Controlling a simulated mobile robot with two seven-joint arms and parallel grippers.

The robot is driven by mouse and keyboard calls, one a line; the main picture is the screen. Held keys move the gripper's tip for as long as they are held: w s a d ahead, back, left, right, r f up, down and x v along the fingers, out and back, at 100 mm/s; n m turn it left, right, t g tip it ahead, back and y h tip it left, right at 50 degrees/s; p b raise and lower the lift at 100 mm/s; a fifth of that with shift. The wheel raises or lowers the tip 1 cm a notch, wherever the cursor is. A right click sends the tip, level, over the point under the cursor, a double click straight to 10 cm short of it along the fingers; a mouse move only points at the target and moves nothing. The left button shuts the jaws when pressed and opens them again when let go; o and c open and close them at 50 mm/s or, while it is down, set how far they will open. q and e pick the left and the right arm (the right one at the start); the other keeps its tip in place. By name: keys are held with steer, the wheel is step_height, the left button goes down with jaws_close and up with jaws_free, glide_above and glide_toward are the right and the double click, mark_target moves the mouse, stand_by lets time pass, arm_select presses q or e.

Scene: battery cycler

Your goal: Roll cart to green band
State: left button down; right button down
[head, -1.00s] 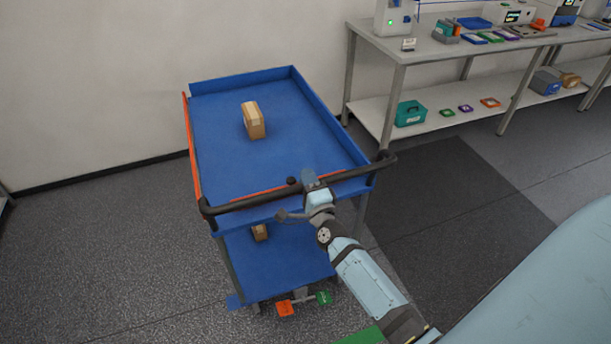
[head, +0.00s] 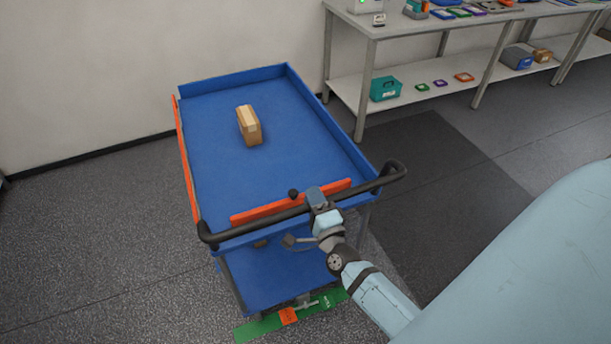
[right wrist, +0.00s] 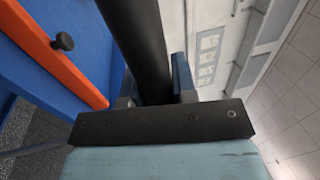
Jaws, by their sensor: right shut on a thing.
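The blue two-deck cart (head: 215,150) stands in front of me in the head view, its black handle bar (head: 270,215) on the near side. My right gripper (head: 318,200) is shut on this bar, right of its middle. In the right wrist view the fingers (right wrist: 157,92) sit on either side of the black bar (right wrist: 140,45). The green band (head: 255,329) lies on the floor at the cart's near end. The cart's orange pedal (head: 288,316) appears over it. The cart partly hides the band. My left gripper is out of view.
A brown box (head: 249,125) stands on the top deck. An orange strip (head: 290,201) runs beside the handle. A workbench (head: 400,25) with equipment stands at the back right, close to the cart's far right corner. Grey floor (head: 90,240) is clear on the left.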

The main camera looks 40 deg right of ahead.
steer(key=r+v, duration=0.1)
steer(key=v, duration=0.7)
steer(key=shift+s+r, duration=0.2)
steer(key=shift+s, duration=0.1)
steer(key=shift+a, duration=0.1)
steer(key=c, duration=0.9)
jaws_free()
steer(key=b+v, duration=0.2)
steer(key=v, duration=1.2)
steer(key=shift+b, duration=0.4)
steer(key=shift+w, duration=0.1)
steer(key=w+a+f+n+g+y+p, duration=0.2)
steer(key=n+g, duration=0.1)
steer(key=n, duration=0.5)
steer(key=w+a+f+n+g+y+p, duration=0.1)
steer(key=w+a+f+n+g+y, duration=0.1)
steer(key=n, duration=0.5)
steer(key=w+a+f+n+g+y+p, duration=0.2)
steer(key=a+f+n+g+y, duration=0.1)
steer(key=n, duration=0.5)
steer(key=shift+w+a+f+n+g+y+p, duration=0.1)
steer(key=shift+a+f+n+g+y+p, duration=0.15)
steer(key=shift+a+y, duration=0.2)
